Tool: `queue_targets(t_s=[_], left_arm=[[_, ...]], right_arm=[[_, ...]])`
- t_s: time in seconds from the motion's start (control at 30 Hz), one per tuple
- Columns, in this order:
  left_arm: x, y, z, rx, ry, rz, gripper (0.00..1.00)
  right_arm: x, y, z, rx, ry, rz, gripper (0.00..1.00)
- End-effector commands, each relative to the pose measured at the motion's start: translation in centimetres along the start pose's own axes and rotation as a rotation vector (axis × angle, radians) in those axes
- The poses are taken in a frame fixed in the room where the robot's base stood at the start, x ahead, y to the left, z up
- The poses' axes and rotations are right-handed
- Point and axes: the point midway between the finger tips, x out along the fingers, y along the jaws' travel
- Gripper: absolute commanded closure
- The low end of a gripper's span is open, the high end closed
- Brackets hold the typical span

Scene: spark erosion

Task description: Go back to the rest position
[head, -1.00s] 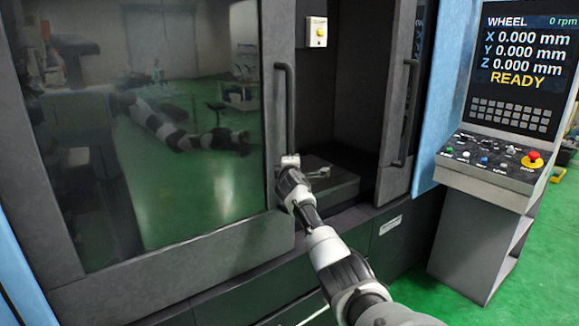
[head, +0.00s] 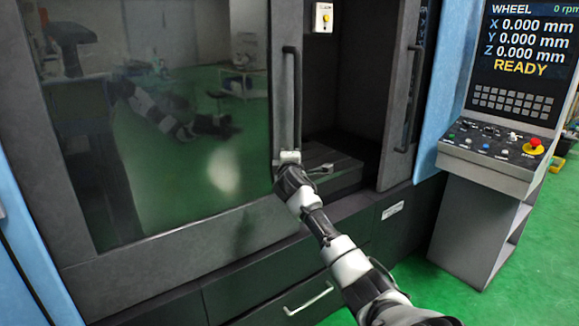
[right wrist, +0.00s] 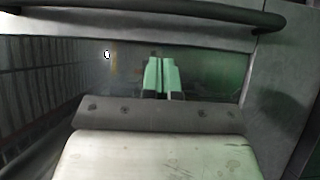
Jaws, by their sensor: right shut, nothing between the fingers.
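My right arm reaches in from the lower right of the head view. Its gripper (head: 290,157) is in front of the lower end of the left door's vertical handle (head: 290,95); I cannot tell whether they touch. In the right wrist view the two pale green fingers (right wrist: 158,75) are together with nothing between them. A dark handle bar (right wrist: 170,12) runs across the top of that view, apart from the fingertips. My left gripper is not in view.
The machine's left door has a large reflective window (head: 190,160). Its opening shows a dark interior (head: 345,120). The right door has its own handle (head: 410,100). A control panel (head: 490,155) reading READY stands at the right, with green floor (head: 425,300) around it.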

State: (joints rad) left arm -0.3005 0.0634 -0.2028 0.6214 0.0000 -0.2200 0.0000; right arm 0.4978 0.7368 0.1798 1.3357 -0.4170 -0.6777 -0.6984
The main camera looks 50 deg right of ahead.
Motion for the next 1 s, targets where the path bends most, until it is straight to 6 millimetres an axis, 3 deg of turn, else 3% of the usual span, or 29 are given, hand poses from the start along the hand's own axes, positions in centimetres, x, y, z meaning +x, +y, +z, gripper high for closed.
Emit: queue_targets(t_s=[0.3, 0.67, 0.77, 0.87, 1.0], left_arm=[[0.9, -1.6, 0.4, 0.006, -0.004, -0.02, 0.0], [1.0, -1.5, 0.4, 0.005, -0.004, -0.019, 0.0], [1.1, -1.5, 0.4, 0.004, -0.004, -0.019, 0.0], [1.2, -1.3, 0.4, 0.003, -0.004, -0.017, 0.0], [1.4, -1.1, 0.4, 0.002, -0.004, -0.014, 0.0]], right_arm=[[-3.0, 0.0, 0.1, -0.001, 0.0, 0.001, 1.0], [-3.3, -0.7, -0.1, 0.0, 0.003, -0.011, 1.0], [-3.3, -3.8, -0.8, 0.007, 0.022, -0.059, 1.0], [-3.7, -9.6, -1.9, 0.026, 0.052, -0.15, 1.0], [-5.8, -20.2, -3.3, 0.066, 0.092, -0.316, 1.0]])
